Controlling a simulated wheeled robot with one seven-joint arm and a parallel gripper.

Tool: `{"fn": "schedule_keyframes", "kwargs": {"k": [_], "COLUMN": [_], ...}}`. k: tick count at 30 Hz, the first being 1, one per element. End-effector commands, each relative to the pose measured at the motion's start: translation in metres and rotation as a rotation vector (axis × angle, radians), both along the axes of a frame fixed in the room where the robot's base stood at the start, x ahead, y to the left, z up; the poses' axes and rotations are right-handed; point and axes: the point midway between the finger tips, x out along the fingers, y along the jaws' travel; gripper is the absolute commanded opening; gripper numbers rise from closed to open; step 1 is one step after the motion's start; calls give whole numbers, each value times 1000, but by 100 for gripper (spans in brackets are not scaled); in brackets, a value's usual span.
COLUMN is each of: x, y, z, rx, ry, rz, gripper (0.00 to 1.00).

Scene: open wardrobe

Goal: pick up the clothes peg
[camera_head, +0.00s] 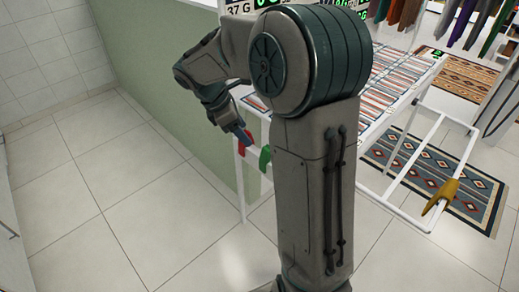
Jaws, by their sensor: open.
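My gripper (237,130) points down at the end of my bent arm, left of the picture's middle. Its jaws are open, at or close to a small red piece (245,144) at the corner of a white frame. Blue shows at the fingertips; I cannot tell what it belongs to. A green piece (265,158) is just right of the red one, partly beside my arm. A mustard-yellow piece (441,195) sits on the white rail at the right. These coloured pieces may be clothes pegs; they are too small to tell surely which is the peg.
The white metal frame (445,172) extends to the right, with striped cloth (405,68) on its top. A pale green partition (160,85) stands behind my gripper. Patterned rugs (470,195) lie on the tiled floor. Hanging clothes (480,20) are at top right. My arm hides the middle.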

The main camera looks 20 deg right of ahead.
Motion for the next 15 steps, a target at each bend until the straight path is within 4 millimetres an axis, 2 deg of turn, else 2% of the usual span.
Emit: {"fn": "schedule_keyframes", "kwargs": {"k": [1, 6, 10, 15], "x": [15, 51, 66, 71], "y": [-5, -21, -28, -37], "z": [-13, -35, -44, -55], "rx": [-4, -14, -15, -15], "ry": [49, 180, 235, 262], "rz": [64, 259, 342, 377], "gripper": [60, 60, 60, 60]}}
